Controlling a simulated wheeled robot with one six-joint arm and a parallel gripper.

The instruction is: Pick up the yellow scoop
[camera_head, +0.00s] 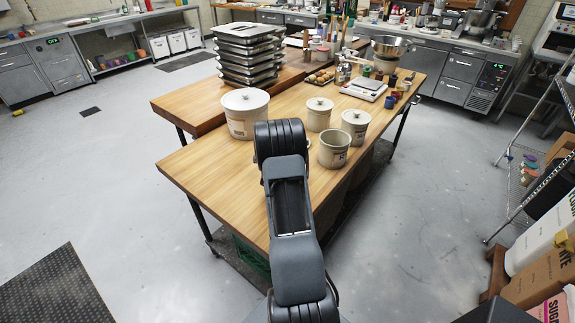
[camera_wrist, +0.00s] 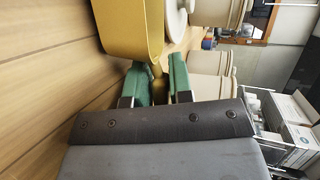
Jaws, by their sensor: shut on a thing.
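The yellow scoop (camera_wrist: 135,32) shows large at the top of the wrist view, with its narrow part running down between my fingers. My gripper (camera_wrist: 157,88), with green finger pads, is shut on that narrow part. The wooden tabletop (camera_wrist: 40,70) fills the left of the wrist view. I cannot tell whether the scoop touches it. In the head view my arm hides the gripper and the scoop.
A large lidded canister (camera_head: 241,122), two smaller lidded canisters (camera_head: 318,117) (camera_head: 355,127) and an open crock (camera_head: 333,153) stand close around my arm on the table. Stacked trays (camera_head: 248,55) and a scale (camera_head: 364,88) are farther back. The front left tabletop is clear.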

